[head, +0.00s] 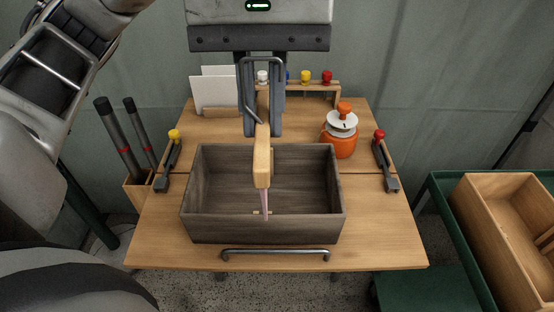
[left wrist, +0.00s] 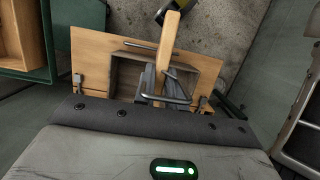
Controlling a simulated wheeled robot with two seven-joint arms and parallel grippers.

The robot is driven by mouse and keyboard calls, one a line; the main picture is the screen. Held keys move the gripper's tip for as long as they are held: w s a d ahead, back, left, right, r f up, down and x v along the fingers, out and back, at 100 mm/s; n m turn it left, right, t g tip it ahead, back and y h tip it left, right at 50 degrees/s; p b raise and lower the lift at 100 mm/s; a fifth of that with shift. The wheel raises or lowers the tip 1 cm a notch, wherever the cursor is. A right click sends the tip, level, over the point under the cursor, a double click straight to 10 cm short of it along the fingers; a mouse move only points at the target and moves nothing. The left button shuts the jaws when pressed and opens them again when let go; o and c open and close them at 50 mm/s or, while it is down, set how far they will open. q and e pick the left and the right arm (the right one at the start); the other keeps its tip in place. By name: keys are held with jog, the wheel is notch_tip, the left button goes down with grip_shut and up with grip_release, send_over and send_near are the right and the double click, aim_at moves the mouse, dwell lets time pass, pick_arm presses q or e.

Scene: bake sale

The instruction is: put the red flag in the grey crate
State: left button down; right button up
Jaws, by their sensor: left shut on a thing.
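The grey crate (head: 215,229), an open wooden box, stands on the table; its rim also shows in the left wrist view (left wrist: 212,66). My left gripper (head: 262,130) points down over its back part. It is shut on a pale wooden bar (head: 263,162), which reaches over the crate towards its front; the bar also shows in the left wrist view (left wrist: 170,35). A thin pinkish pointed strip (head: 265,202) hangs below the bar, its tip in line with the front rim. I cannot tell whether this is the red flag seen edge-on. My right gripper is out of view.
The wooden table (head: 380,235) has a front metal handle (head: 275,252). An orange jar (head: 341,139) stands behind right, and white cards (head: 214,92) behind left. Clamps flank the crate (head: 169,160) (head: 385,162). A wooden box (head: 500,225) sits on a green stand at right.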

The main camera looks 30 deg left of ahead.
pick_arm(q)
jog(key=w+a+f, duration=0.1)
jog(key=w, duration=0.1)
jog(key=w+a+f, duration=0.1)
jog(key=w+a, duration=0.1)
jog(key=w+a+f, duration=0.2)
jog(key=shift+w, duration=0.15)
jog(key=w+a+f, duration=0.2)
jog(key=w+f, duration=0.1)
jog(key=f, duration=0.5)
jog(key=shift+w+a+f, duration=0.2)
jog(key=shift+w+f, duration=0.05)
jog(key=shift+w, duration=0.1)
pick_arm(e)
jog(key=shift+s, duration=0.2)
pick_arm(q)
jog(key=shift+f, duration=0.2)
jog(key=c, duration=1.5)
grip_release()
jog(key=shift+o, duration=0.2)
jog(key=shift+r, duration=0.15)
